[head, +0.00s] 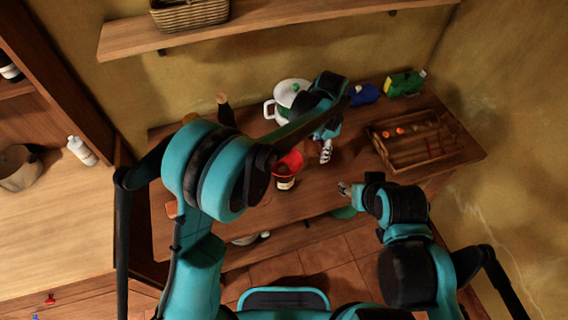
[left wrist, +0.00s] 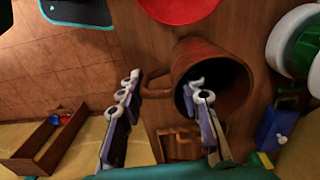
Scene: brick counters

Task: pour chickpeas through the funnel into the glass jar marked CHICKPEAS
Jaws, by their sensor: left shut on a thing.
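A red funnel (head: 288,161) sits on top of a jar (head: 285,184) on the wooden counter; the jar's label is too small to read. The funnel also shows at the top edge of the left wrist view (left wrist: 180,6). My left gripper (head: 326,152) is right of the funnel. In the left wrist view its fingers (left wrist: 163,108) are at a brown mug (left wrist: 205,60), with the mug's handle between them and one finger over the dark opening. No chickpeas can be made out inside. My right gripper (head: 344,190) is right of the jar, near the counter's front; its jaws are too small to read.
Behind stand a white jug (head: 291,92), a blue container (head: 363,95) and a green container (head: 404,84). A wooden tray (head: 463,151) with small orange items lies at the right. A shelf (head: 270,32) with a basket (head: 190,14) hangs above.

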